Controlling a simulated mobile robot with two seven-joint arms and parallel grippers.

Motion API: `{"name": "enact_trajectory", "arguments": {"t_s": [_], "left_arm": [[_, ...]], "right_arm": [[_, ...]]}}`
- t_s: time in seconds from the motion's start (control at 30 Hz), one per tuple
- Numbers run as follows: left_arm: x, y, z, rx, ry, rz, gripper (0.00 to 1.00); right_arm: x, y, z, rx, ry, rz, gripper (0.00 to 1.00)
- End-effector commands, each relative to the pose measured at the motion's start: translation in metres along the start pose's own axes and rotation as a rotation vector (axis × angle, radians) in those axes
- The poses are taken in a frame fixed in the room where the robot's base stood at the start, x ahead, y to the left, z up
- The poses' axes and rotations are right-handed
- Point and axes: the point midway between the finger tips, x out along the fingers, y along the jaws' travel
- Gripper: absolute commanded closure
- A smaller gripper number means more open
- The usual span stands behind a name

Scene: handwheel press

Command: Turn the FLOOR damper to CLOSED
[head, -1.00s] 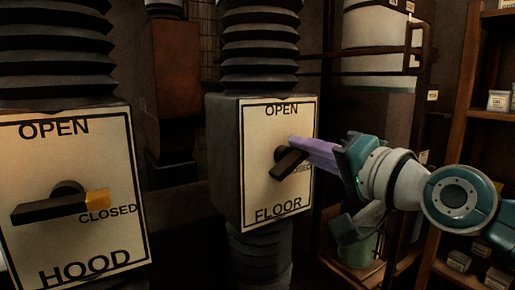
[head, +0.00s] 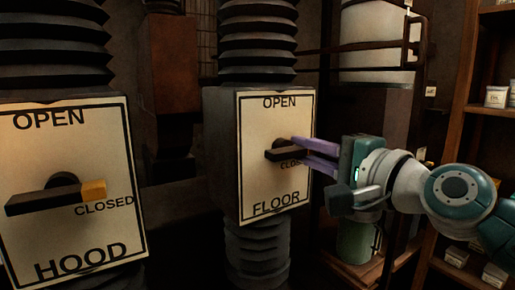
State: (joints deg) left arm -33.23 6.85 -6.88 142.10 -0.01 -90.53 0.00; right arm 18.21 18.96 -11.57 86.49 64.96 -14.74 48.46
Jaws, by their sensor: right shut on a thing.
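The FLOOR damper box (head: 275,188) stands in the middle, with OPEN at the top of its plate and CLOSED at the right, partly covered. Its dark handle (head: 283,155) lies about level, its right end by the CLOSED label. My right gripper (head: 308,153) reaches in from the right. Its two purple fingers are at the right end of the handle, shut on it, one above and one below. The handle's tip is partly hidden by the fingers. My left gripper is not in view.
The HOOD damper box (head: 75,238) stands at the left, its yellow-tipped handle (head: 60,195) level and pointing at CLOSED. Ribbed ducts (head: 257,45) rise above both boxes. A wooden shelf (head: 465,120) with small boxes is at the right.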

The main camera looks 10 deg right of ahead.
Motion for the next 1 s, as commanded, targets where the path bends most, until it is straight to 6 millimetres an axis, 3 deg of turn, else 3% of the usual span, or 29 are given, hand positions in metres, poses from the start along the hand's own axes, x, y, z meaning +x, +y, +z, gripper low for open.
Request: {"name": "enact_trajectory", "arguments": {"t_s": [0.33, 0.37, 0.63, 1.0], "left_arm": [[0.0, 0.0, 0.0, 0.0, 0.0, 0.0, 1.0], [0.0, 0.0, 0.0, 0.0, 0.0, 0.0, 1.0], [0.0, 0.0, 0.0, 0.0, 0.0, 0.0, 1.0], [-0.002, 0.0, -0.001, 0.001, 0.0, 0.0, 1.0]], "right_arm": [[0.0, 0.001, 0.0, 0.008, 0.0, 0.001, 1.0], [0.0, 0.001, 0.0, 0.008, 0.0, 0.001, 0.84], [0.0, 0.001, 0.0, 0.006, 0.0, 0.001, 0.55], [-0.01, 0.001, 0.0, 0.004, 0.001, 0.002, 0.55]]}}
